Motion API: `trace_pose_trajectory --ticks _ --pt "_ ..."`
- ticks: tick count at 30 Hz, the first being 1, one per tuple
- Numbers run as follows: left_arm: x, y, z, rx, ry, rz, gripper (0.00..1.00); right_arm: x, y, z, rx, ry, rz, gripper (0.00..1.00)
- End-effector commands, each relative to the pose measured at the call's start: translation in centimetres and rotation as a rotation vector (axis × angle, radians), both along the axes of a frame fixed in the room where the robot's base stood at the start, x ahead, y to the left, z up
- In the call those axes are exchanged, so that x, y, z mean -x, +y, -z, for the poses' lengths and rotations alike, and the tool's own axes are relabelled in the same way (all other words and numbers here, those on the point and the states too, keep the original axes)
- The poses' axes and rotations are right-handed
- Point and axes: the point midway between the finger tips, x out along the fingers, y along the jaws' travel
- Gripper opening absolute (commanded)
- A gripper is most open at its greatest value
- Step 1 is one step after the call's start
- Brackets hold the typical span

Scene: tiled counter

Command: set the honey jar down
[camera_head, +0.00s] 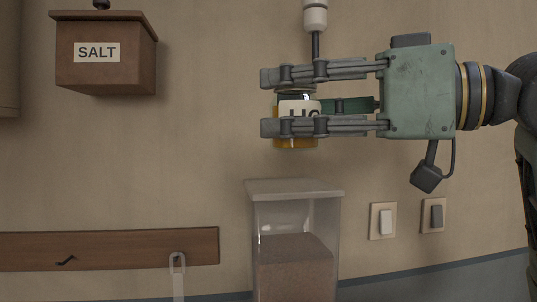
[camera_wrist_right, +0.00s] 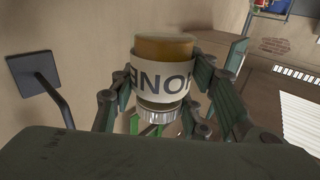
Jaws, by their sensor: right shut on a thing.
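The jar is held upright in the air, in front of the wall and above the clear canister. In the right wrist view the jar (camera_wrist_right: 165,75) appears upside down between the fingers, with part of its label readable. My left gripper is not in view.
A clear lidded canister with brown contents (camera_head: 295,265) stands below the jar. A wooden salt box (camera_head: 105,70) hangs on the wall at upper left. A wooden rail with a hook (camera_head: 110,248) is at lower left. Two switches (camera_head: 384,221) are right of the canister. A white-tipped rod hangs above the gripper.

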Motion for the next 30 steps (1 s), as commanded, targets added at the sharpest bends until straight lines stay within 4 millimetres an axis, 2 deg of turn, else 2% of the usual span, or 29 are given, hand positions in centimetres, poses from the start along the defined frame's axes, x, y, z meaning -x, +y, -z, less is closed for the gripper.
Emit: trace_pose_trajectory --ticks 1,5,9,16,17,18,21,30 --pt "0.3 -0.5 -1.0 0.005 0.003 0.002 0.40 -1.5 0.4 -0.4 -0.002 0.008 -0.002 0.06" --pt "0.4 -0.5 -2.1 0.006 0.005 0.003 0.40 -4.9 1.0 -0.5 -0.002 0.007 -0.003 0.06" --pt "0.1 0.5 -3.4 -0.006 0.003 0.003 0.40 -8.4 1.8 -0.5 -0.001 0.005 -0.001 0.06" --pt "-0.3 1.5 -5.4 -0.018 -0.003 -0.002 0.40 -13.3 2.7 -0.5 -0.002 0.004 -0.001 0.06" --pt "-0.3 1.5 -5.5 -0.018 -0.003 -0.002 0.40 -13.7 2.8 -0.2 0.000 0.002 -0.001 0.06" --pt "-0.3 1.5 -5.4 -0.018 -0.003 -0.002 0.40 -13.5 2.7 1.0 0.001 0.002 0.000 0.06" --pt "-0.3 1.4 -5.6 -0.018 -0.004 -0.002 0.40 -13.3 2.7 2.3 0.000 -0.001 -0.001 0.06" --pt "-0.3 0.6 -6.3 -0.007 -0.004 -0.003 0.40 -13.3 2.7 4.9 0.000 0.001 -0.001 0.06"
